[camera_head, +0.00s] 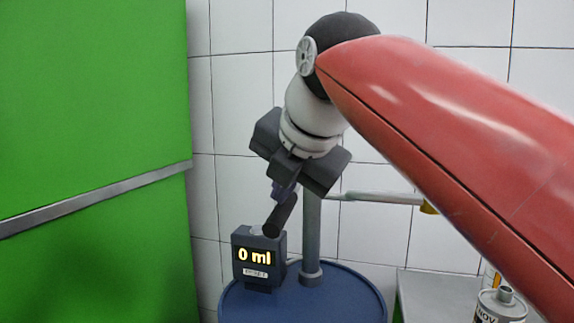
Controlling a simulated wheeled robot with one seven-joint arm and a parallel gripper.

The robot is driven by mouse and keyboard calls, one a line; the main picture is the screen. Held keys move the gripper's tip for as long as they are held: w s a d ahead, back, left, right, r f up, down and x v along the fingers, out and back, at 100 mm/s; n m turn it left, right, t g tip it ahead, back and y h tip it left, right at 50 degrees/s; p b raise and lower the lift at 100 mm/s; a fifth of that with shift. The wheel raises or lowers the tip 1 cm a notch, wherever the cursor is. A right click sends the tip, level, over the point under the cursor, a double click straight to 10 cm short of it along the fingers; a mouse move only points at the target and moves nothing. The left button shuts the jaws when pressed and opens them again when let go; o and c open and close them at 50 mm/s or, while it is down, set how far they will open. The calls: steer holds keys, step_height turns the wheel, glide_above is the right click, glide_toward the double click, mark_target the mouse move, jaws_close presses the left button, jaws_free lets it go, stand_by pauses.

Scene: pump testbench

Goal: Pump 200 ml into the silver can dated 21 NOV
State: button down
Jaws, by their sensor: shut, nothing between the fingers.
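The pump display box (259,257) stands on a blue drum (345,292) and reads "0 ml". A small label below the digits is too small to read. A dark rod (280,215) slants up from the box's top. My gripper (284,190) points down with its fingers shut, at the rod's upper end in the picture; I cannot tell whether they touch. A silver can (499,304) is at the bottom right, cut off by the frame edge and my arm. Its label shows "NOV"; the day is not visible.
A grey post (311,240) rises from the drum, with a horizontal pipe (375,198) ending in a brass-coloured outlet (429,207). A grey bench (437,297) holds the can, with a partly hidden yellow-and-white item (490,277) behind it. A green panel (95,120) fills the left.

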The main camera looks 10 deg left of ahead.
steer(key=shift+s+f+b, duration=0.15)
steer(key=shift+f+b, duration=0.85)
steer(key=shift+f, duration=0.4)
stand_by(0.9)
steer(key=shift+r, duration=0.1)
stand_by(0.5)
step_height(320, 180, up, 10)
steer(key=w+p, duration=0.1)
steer(key=p, duration=0.9)
steer(key=shift+p, duration=0.4)
stand_by(0.3)
steer(key=shift+w+r+p, duration=0.15)
steer(key=shift+r+p, duration=0.1)
steer(key=shift+r, duration=1)
steer(key=shift+w+r+p, duration=0.15)
steer(key=shift+r+p, duration=0.05)
steer(key=shift+r, duration=1.05)
